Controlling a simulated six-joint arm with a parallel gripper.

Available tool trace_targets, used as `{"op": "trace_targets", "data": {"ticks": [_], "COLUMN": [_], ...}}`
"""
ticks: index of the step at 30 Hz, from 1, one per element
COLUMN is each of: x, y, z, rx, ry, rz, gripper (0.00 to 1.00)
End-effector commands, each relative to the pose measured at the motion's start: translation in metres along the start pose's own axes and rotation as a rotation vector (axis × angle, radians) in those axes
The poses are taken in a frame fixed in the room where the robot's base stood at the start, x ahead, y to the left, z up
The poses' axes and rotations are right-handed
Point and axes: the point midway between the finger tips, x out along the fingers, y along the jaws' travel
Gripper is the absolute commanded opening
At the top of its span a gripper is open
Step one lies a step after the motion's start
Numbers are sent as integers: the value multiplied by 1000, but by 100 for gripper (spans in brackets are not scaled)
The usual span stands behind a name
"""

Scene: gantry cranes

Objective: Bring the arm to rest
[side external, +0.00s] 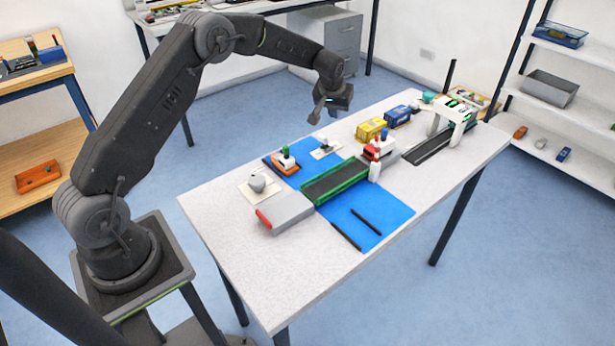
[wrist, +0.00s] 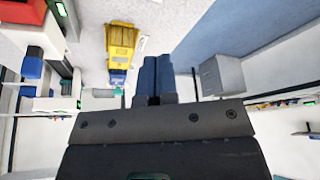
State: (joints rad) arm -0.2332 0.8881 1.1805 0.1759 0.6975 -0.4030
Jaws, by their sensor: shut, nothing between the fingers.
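My gripper (side external: 322,112) hangs in the air above the far side of the white table (side external: 225,220), clear of everything on it. In the wrist view its two dark blue fingers (wrist: 153,80) are side by side and closed, with nothing between them. My arm reaches up from its stand on the left and bends down at the wrist.
On the table are a blue mat (side external: 372,212), a green-edged conveyor (side external: 337,183), a red and white crane (side external: 377,155), a white crane (side external: 455,112), a yellow truck (side external: 371,129) and a blue truck (side external: 398,116). An orange boat-like piece (side external: 284,166) lies nearer. Air around my gripper is free.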

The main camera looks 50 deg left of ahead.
Motion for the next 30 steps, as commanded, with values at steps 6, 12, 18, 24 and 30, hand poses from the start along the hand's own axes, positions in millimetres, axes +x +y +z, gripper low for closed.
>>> {"op": "trace_targets", "data": {"ticks": [6,12,18,24,30], "x": [-1,-1,-20,-104,-195], "y": [0,0,3,10,10], "z": [-1,-1,0,17,61], "rx": [0,-1,11,73,156], "ry": [1,1,8,22,34], "rz": [1,1,8,38,75], "gripper": [0,0,0,0,0]}}
